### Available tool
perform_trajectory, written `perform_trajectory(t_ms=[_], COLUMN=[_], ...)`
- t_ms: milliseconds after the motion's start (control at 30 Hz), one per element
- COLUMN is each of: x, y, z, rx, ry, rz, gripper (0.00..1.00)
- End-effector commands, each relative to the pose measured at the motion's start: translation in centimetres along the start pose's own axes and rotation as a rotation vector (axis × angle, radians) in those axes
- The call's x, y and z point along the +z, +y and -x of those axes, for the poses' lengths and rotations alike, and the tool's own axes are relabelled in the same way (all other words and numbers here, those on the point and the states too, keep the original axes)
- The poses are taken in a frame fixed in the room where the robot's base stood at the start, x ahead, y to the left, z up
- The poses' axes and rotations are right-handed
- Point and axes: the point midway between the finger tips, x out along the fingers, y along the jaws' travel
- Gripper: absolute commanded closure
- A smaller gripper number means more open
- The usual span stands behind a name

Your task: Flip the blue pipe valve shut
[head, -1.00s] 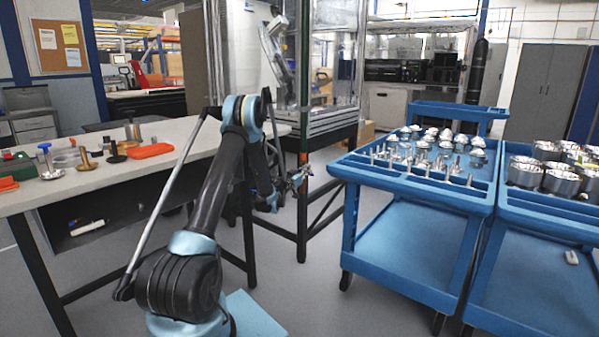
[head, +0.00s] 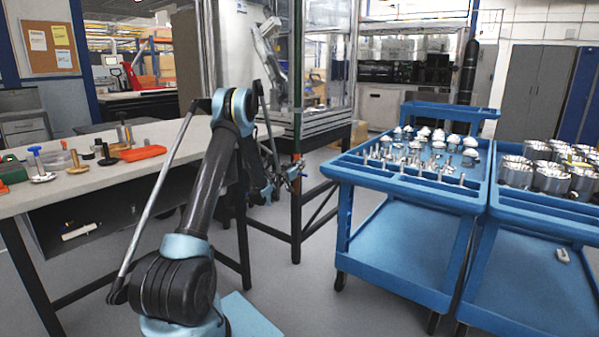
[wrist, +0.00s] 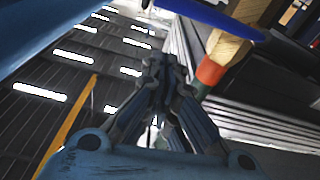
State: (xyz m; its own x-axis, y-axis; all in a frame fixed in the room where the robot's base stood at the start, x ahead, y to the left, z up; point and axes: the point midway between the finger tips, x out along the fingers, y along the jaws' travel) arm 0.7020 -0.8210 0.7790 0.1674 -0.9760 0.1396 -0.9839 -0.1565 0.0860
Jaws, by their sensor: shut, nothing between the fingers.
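The pipe valve shows in the wrist view as a blue handle (wrist: 212,14) over a tan body (wrist: 229,47) with an orange-red band below it. My gripper (wrist: 163,68) is shut and empty, below and left of the handle, with a visible gap in the picture. In the head view, a small valve-like fitting (head: 294,171) sits by the dark upright post under the glass-walled machine. My gripper is small and dark there, just left of the fitting; its fingers are hard to make out. Whether they touch cannot be told from the head view.
A white-topped bench (head: 150,152) with several small parts stands at left. A blue cart (head: 368,185) with metal parts in its tray stands at right, beside a second cart holding round housings.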

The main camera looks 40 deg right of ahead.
Motion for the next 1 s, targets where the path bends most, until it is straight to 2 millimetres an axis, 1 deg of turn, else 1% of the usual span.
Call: perform_trajectory(t_ms=[33, 167, 300, 500, 700, 1000], x=[0.1, 0.1, 0.1, 0.1, 0.0, 0.0], y=[-0.1, -0.2, -0.5, -0.7, -0.7, -0.7], z=[1.0, 3.1, 5.6, 8.6, 10.0, 10.1], rx=[-0.003, -0.003, -0.006, -0.007, -0.008, -0.008], ry=[0.000, 0.001, 0.000, 0.001, 0.001, 0.001], rz=[0.000, 0.000, -0.002, -0.001, 0.000, -0.001], gripper=[1.00, 1.00, 1.00, 1.00, 1.00, 1.00])
